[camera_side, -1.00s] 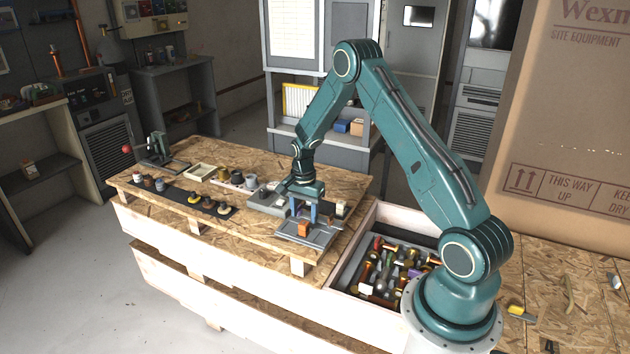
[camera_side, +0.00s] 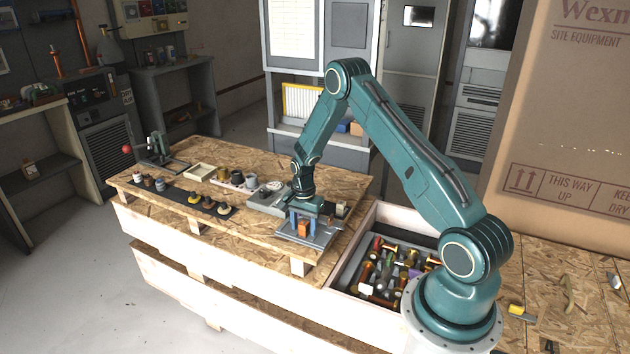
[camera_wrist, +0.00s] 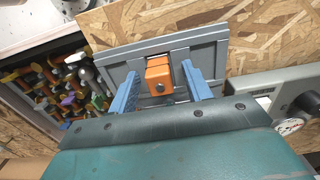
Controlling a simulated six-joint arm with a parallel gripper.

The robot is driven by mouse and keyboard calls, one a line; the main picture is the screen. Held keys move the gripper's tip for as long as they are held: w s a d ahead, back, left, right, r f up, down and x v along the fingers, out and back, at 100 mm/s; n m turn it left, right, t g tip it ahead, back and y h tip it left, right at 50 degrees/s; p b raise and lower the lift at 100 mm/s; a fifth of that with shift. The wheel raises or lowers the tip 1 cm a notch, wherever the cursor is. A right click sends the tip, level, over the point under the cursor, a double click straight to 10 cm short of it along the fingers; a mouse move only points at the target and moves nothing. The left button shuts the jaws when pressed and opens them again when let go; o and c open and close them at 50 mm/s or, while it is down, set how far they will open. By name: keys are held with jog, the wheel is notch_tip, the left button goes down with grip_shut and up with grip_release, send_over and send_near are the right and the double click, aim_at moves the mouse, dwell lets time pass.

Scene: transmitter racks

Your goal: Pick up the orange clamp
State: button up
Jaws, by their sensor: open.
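The orange clamp (camera_wrist: 159,74) is a small blocky piece with a dark round spot on its near face. It stands on a grey tray (camera_wrist: 205,52), and in the side view the clamp (camera_side: 304,229) is near the table's front right edge. My gripper (camera_wrist: 158,76) is open, with one blue finger on each side of the clamp in the wrist view. The side view shows my gripper (camera_side: 303,218) low over the tray, at the clamp. I cannot tell whether the fingers touch it.
A wooden bin (camera_side: 340,284) with many mixed parts stands right of the tray. A grey device with a round gauge (camera_wrist: 292,125) is beside the tray. A dark strip (camera_side: 172,192) with several small parts lies farther left. Bare board (camera_side: 250,229) lies left of the tray.

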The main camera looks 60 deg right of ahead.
aim_at(304, 223)
dwell(0.3)
grip_shut()
jog(key=shift+r, duration=0.2)
notch_tip(304, 223, up, 20)
jog(key=shift+f, duration=0.15)
dwell(0.6)
dwell(0.4)
